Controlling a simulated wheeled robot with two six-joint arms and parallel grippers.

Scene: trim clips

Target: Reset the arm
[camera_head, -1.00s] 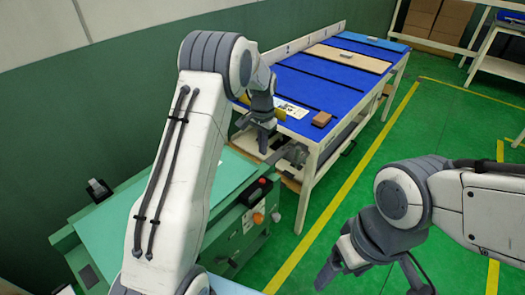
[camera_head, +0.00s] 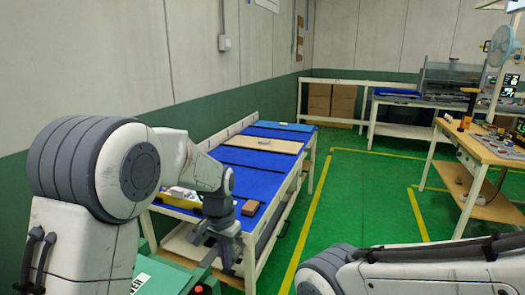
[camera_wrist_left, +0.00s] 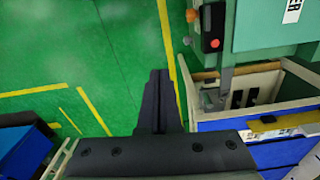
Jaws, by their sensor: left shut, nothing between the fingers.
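My left arm comes in from the left in the head view, bent at a large grey joint. Its gripper (camera_head: 222,252) hangs in front of the near end of the blue-topped workbench (camera_head: 262,143). In the left wrist view the two dark fingers (camera_wrist_left: 158,100) lie together over green floor, shut with nothing between them. Of my right arm, only white and grey links show at the bottom right of the head view. Its gripper is out of the picture.
A brown block (camera_head: 251,207) lies on the workbench. A green machine with a red button (camera_wrist_left: 215,43) stands beside an open bin (camera_wrist_left: 245,92) in the left wrist view. A wooden-topped table (camera_head: 490,148) is at the right. Green floor (camera_head: 370,200) between is clear.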

